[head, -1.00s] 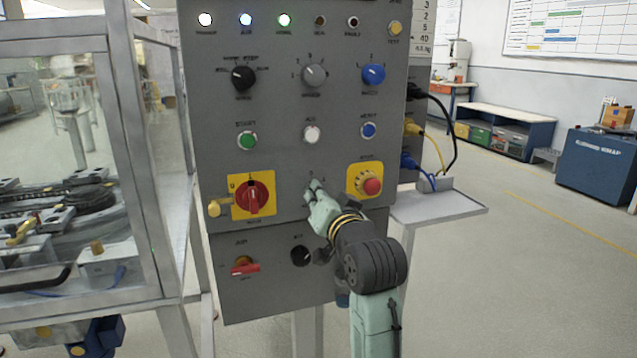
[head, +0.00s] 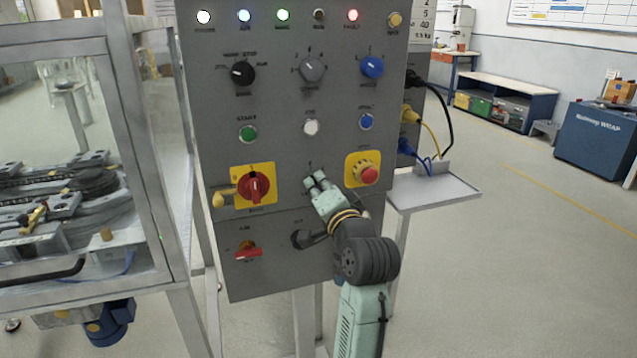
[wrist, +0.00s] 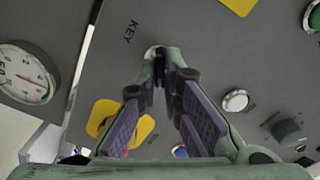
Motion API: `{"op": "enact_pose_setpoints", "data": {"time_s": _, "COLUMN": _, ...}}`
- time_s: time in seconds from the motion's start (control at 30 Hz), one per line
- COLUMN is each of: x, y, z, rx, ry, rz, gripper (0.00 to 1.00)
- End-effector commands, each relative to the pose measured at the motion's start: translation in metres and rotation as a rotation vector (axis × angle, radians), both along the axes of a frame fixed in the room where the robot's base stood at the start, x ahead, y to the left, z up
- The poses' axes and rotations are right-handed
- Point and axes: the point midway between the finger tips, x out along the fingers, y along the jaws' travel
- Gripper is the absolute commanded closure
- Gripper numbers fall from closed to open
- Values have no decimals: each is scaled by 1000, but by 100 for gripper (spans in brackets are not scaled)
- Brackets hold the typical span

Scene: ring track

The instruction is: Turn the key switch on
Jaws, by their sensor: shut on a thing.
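The grey control panel (head: 285,110) stands in front of me. The key switch (wrist: 150,52) shows in the wrist view as a silver ring beside the label KEY, with my fingertips over it. My gripper (wrist: 165,62) is shut on the key at the switch. The key itself is mostly hidden between the fingers, so I cannot tell its angle. In the head view my gripper (head: 315,181) reaches up to the panel between the red rotary switch and the emergency stop, and it covers the key switch.
The red rotary switch (head: 256,187) on its yellow plate is left of my gripper; the red emergency stop (head: 369,174) is close on the right. Below are a black selector (head: 303,238) and a red-handled switch (head: 249,252). A glass-walled enclosure stands left. A gauge (wrist: 27,73) shows in the wrist view.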

Motion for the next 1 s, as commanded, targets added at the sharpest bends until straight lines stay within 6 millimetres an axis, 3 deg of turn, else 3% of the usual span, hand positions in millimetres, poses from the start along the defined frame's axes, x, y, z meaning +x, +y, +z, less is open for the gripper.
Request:
{"op": "enact_pose_setpoints", "data": {"time_s": 0.33, "x": 0, "y": 0, "z": 0, "rx": 5, "ry": 1, "rz": -1, "gripper": 100}}
{"op": "enact_pose_setpoints", "data": {"time_s": 0.37, "x": 0, "y": 0, "z": 0, "rx": 5, "ry": 1, "rz": -1, "gripper": 92}}
{"op": "enact_pose_setpoints", "data": {"time_s": 0.67, "x": 0, "y": 0, "z": 0, "rx": 3, "ry": 0, "rz": -1, "gripper": 72}}
{"op": "enact_pose_setpoints", "data": {"time_s": 1.0, "x": -3, "y": -2, "z": 0, "rx": 3, "ry": 0, "rz": -1, "gripper": 72}}
